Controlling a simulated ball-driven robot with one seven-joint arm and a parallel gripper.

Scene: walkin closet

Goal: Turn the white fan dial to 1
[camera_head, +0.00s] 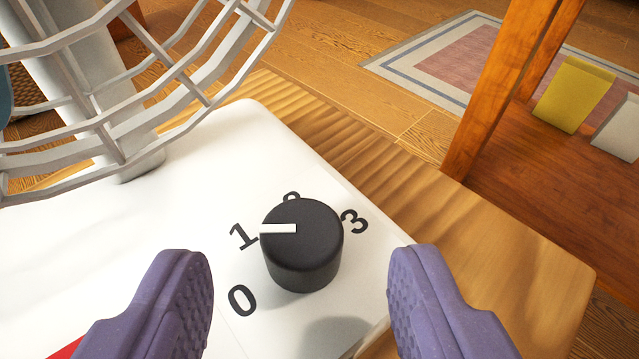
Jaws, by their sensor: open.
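The black round fan dial (302,248) sits on the white fan base (240,140). Its white pointer mark (278,229) points left, toward the printed 1 (243,236). The 0 (241,299) is at its lower left and the 3 (354,221) at its upper right. The 2 behind the dial is mostly hidden. My gripper (302,265) is open, its two purple ridged fingers to the left and right of the dial, nearer the camera. Neither finger touches the dial.
The white wire fan cage (120,110) and post stand at the upper left. The base rests on a wooden surface (480,230) whose edge runs at the right. Beyond are a wooden post (500,90), a yellow item (572,95), a white item (618,130) and a floor rug (440,60).

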